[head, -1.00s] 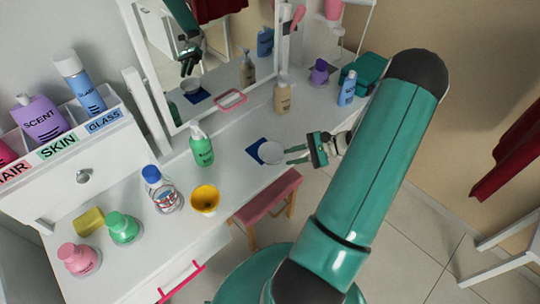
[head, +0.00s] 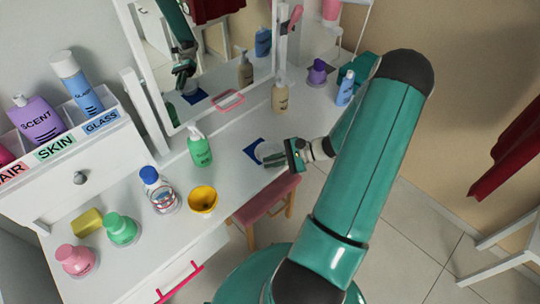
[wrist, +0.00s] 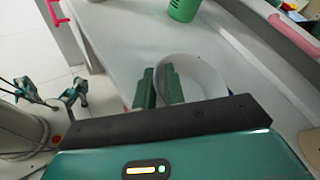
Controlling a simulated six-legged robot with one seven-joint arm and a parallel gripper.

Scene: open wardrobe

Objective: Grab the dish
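The dish (head: 267,147) is a small white round bowl on the vanity top, partly over a blue cloth (head: 253,150). My gripper (head: 277,158) is low at its near right side and hides part of it in the head view. In the wrist view the dish (wrist: 200,75) lies just beyond my gripper (wrist: 160,88). The two green fingers have a narrow gap between them at the dish's left rim. The right finger overlaps the bowl and the left one is outside it. I cannot tell whether they touch the rim.
A green pump bottle (head: 200,147) stands left of the dish, with a yellow bowl (head: 203,200) nearer. A beige pump bottle (head: 279,97) and the mirror (head: 215,75) are behind. A pink stool (head: 265,199) is below the table's front edge.

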